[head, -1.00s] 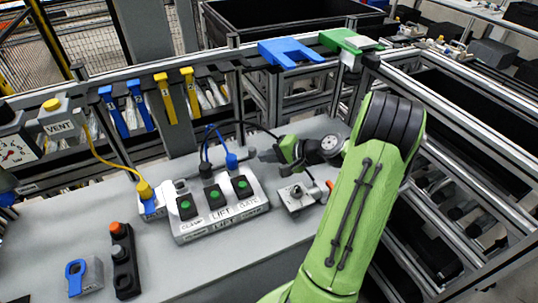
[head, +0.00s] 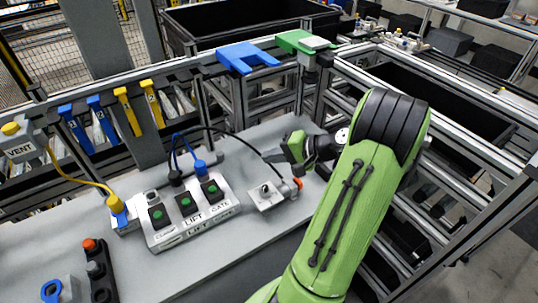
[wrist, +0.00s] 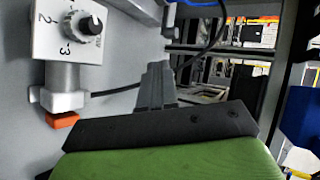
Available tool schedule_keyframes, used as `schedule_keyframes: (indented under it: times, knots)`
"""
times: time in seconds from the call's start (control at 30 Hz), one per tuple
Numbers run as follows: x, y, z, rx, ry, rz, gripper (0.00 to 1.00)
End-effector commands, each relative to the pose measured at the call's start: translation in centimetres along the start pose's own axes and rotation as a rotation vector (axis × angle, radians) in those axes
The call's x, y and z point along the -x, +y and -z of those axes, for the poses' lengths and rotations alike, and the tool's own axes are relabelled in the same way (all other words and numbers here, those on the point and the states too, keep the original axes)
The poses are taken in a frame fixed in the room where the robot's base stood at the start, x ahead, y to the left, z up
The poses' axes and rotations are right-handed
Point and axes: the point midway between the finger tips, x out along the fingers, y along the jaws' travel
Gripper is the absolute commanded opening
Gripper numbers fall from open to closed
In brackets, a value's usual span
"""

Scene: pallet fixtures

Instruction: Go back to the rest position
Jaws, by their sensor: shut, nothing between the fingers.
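My green arm ends in my gripper (head: 272,156), which hangs above the grey bench top (head: 265,240), to the right of the switch box. In the wrist view the dark fingers (wrist: 155,86) are together with nothing between them. The small knob box (head: 268,196) stands just below my gripper in the head view. Its black knob, dial numbers and orange part show at the left of the wrist view (wrist: 68,35). My gripper appears apart from it.
The switch box (head: 190,215) with green buttons, a blue plug (head: 200,167) and black cable lies left of my gripper. A yellow-cabled plug (head: 117,205) is further left. Blue (head: 247,58) and green (head: 303,41) fixtures sit on the rail behind. Metal frames stand at the right.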

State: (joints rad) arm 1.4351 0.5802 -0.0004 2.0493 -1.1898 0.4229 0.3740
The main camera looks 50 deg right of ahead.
Motion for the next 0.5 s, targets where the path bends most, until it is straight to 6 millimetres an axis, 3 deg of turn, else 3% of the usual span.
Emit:
schedule_keyframes:
  times: [0.37,0.47,0.5]
  knots:
    - [-0.5,-0.5,-0.5,0.022,-0.013,-0.019,0.0]
    - [-2.3,-2.5,-3.3,0.135,-0.077,-0.116,0.0]
    - [-3.2,-3.6,-5.1,0.208,-0.113,-0.175,0.0]
